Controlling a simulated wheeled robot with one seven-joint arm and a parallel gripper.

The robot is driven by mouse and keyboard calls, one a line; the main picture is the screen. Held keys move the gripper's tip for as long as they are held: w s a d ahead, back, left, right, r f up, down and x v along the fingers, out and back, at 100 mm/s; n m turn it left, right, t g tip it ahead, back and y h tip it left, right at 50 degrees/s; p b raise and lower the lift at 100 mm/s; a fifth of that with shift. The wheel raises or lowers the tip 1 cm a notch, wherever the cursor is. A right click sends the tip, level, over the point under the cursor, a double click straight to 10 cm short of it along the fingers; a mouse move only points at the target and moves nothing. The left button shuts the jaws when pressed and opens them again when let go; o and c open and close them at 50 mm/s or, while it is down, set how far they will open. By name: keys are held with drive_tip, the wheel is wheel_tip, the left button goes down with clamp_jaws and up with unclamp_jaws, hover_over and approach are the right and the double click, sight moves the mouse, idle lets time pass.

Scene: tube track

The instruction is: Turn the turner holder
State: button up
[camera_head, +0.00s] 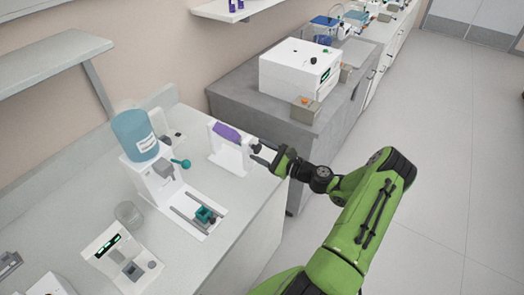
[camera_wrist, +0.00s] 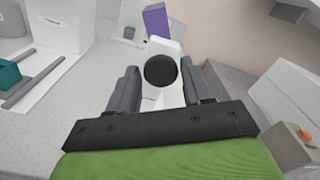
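The turner holder (camera_head: 226,157) is a white stand at the right end of the light worktop, with a purple piece (camera_head: 227,133) between its uprights and a dark round knob (camera_head: 255,149) on its near right side. In the wrist view the black knob (camera_wrist: 161,71) is in front of the white upright, and the purple piece (camera_wrist: 156,22) tilts above it. My gripper (camera_wrist: 163,80) is open, with its two grey fingers apart on either side of the knob. Whether a finger touches the knob I cannot tell. In the head view my gripper (camera_head: 262,154) is at the holder's right side.
A white device with a blue bottle (camera_head: 138,134), a teal block (camera_head: 204,214) on rails, a clear beaker (camera_head: 129,214) and a white instrument (camera_head: 121,256) stand left on the worktop. A grey counter with a white box (camera_head: 299,68) is behind. Floor at right is clear.

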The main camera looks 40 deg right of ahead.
drive_tip(key=shift+o, duration=1)
drive_tip(key=shift+r, duration=0.1)
drive_tip(key=b+v, duration=0.1)
drive_tip(key=v, duration=1.4)
drive_tip(key=shift+s+d, duration=0.2)
drive_tip(key=shift+s, duration=0.15)
